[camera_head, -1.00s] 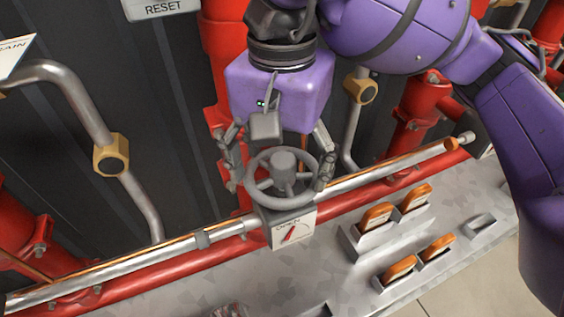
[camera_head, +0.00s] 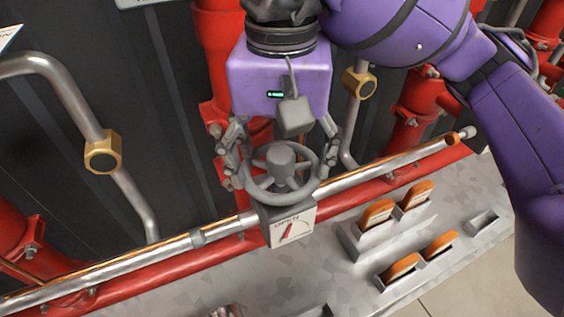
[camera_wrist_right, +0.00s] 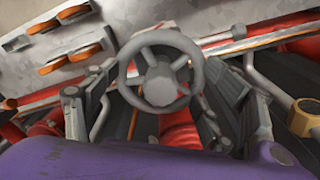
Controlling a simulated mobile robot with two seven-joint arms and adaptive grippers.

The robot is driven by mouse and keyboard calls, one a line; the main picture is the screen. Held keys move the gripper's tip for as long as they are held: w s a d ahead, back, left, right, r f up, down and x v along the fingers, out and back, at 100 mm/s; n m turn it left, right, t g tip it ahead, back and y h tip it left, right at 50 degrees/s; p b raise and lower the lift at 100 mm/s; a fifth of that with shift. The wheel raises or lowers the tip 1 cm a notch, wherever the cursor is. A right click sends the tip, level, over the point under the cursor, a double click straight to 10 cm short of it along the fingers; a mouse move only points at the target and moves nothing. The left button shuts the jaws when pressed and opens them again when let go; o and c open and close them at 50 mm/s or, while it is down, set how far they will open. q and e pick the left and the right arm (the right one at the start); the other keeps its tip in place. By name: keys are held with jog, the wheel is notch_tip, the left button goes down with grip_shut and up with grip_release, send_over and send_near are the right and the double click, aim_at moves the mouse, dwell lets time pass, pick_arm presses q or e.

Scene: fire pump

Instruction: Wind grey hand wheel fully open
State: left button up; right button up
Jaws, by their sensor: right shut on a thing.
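The grey hand wheel (camera_head: 281,172) sits on a valve on the silver pipe, with a small gauge plate (camera_head: 291,228) with a red needle below it. My right gripper (camera_head: 279,158), on the purple arm, is shut on the wheel, with one finger at each side of its rim. In the right wrist view the wheel (camera_wrist_right: 161,84) is between the two fingers, its hub in the middle. The fingertips are partly hidden at the rim. My left gripper is not in view.
A silver pipe (camera_head: 150,261) and a red pipe run across in front. Orange-handled parts (camera_head: 377,214) stand in grey holders at the right. A bent pipe with a yellow fitting (camera_head: 103,152) is at the left. The grey ledge (camera_head: 190,290) is partly clear.

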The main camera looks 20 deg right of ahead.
jog(key=n, duration=0.1)
jog(key=f+n, duration=0.1)
jog(key=n, duration=0.1)
jog(key=shift+a+b, duration=0.1)
jog(key=shift+b, duration=0.3)
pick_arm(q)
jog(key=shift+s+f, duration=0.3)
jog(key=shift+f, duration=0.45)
pick_arm(e)
jog(key=shift+r+n, duration=0.15)
jog(key=shift+n, duration=0.85)
jog(key=shift+n+b, duration=0.6)
jog(key=shift+n, duration=0.6)
jog(key=shift+c, duration=0.2)
jog(key=n, duration=0.3)
jog(key=n+b, duration=0.1)
jog(key=n, duration=0.1)
jog(key=shift+w+d, duration=0.1)
jog(key=shift+d, duration=0.2)
jog(key=o, duration=1.6)
jog(key=shift+w, duration=0.2)
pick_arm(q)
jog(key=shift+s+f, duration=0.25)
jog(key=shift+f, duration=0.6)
pick_arm(e)
jog(key=shift+r, duration=0.1)
